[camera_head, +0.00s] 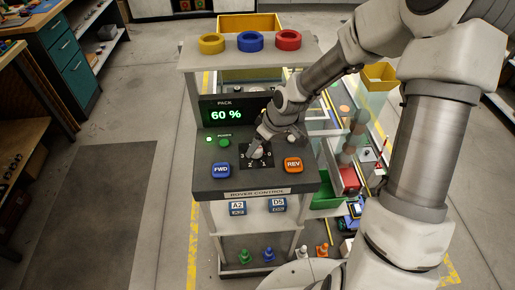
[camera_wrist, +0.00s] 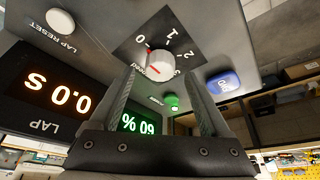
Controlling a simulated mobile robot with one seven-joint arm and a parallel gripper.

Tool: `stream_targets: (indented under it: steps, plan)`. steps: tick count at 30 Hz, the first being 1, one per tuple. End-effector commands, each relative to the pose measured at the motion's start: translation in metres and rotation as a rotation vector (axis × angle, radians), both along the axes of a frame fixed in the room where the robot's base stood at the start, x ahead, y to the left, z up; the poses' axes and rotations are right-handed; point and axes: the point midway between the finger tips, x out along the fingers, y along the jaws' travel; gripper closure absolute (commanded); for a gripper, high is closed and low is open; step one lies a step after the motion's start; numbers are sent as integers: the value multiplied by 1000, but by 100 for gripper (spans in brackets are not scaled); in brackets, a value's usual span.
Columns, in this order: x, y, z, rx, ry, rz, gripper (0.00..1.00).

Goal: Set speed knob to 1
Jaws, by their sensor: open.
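The speed knob (camera_wrist: 160,66) is a white round dial on a dark square plate with the marks 0, 1, 2 and 3. Its red pointer is turned toward 0 in the wrist view. The knob's plate (camera_head: 257,163) sits mid-panel in the head view, with my arm's end covering part of it. My gripper (camera_wrist: 162,76) is open, its two fingers spread with the knob showing between their tips. I cannot tell whether either finger touches the knob. My gripper also shows over the knob in the head view (camera_head: 259,150).
A blue FWD button (camera_head: 221,170) is left of the knob and an orange REV button (camera_head: 293,165) right. A green power button (camera_head: 224,142) is near the display (camera_head: 226,114), which reads 60 %. A lap display (camera_wrist: 50,95) and white lap reset button (camera_wrist: 60,20) show in the wrist view.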

Motion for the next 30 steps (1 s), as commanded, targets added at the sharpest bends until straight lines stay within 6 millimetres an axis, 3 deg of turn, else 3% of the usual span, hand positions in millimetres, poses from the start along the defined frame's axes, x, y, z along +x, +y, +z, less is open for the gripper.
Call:
stream_targets:
  steps: [6,16,30]
  plan:
    - [5,5,-17,0,0,-1,19]
    - [6,5,-19,0,0,-1,19]
    - [6,5,-18,0,0,-1,100]
